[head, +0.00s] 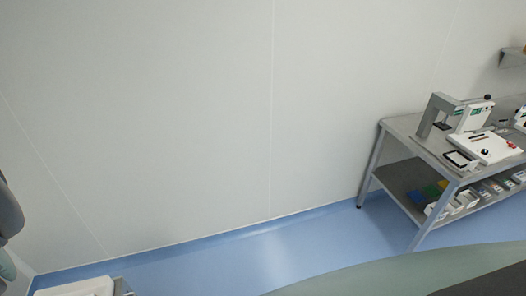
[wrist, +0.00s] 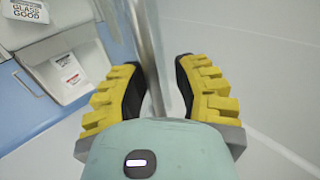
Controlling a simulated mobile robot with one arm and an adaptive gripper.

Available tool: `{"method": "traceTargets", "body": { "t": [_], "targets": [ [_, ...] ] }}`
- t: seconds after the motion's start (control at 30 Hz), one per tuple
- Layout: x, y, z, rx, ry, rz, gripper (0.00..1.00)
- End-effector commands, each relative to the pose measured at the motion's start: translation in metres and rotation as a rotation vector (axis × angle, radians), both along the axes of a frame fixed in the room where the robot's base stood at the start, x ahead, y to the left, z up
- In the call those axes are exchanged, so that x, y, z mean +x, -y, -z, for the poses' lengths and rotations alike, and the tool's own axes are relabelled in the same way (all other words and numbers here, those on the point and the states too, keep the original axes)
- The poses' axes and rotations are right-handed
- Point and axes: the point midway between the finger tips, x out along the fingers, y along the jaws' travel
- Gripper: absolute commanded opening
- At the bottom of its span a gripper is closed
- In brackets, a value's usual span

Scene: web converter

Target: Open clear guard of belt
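My gripper (wrist: 160,95) shows in the wrist view, with two black fingers backed by yellow ribbed pads. The fingers are apart. A grey metal post or bar (wrist: 147,45) stands between or beyond them; I cannot tell whether it touches either finger. In the head view my gripper is not seen. I cannot make out a belt or a clear guard in either view.
A metal workbench (head: 405,125) with a press-like device (head: 470,113) stands at the right in the head view. Bins (head: 450,203) sit on its lower shelf. Blue floor (head: 290,255) before the white wall is clear.

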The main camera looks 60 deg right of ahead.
Motion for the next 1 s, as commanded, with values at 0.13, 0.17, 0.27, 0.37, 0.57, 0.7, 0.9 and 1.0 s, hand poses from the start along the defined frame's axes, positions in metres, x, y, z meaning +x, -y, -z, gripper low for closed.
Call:
{"method": "traceTargets", "body": {
  "t": [0.13, 0.17, 0.27, 0.37, 0.57, 0.7, 0.9, 1.0],
  "targets": [
    [-0.001, 0.0, 0.002, -0.002, -0.003, 0.0, 0.41],
    [-0.001, 0.001, 0.002, -0.002, -0.003, 0.0, 0.41],
    [-0.001, 0.001, 0.002, -0.002, -0.004, -0.001, 0.41],
    [-0.001, 0.001, 0.002, -0.001, -0.005, 0.0, 0.41],
    [-0.002, 0.001, -0.004, 0.009, -0.005, 0.0, 0.41],
    [-0.006, 0.005, -0.009, 0.012, -0.009, -0.001, 0.41],
    [-0.01, 0.017, -0.016, -0.004, -0.005, 0.005, 0.41],
    [-0.011, 0.018, -0.022, 0.001, -0.003, 0.004, 0.41]
  ]
}}
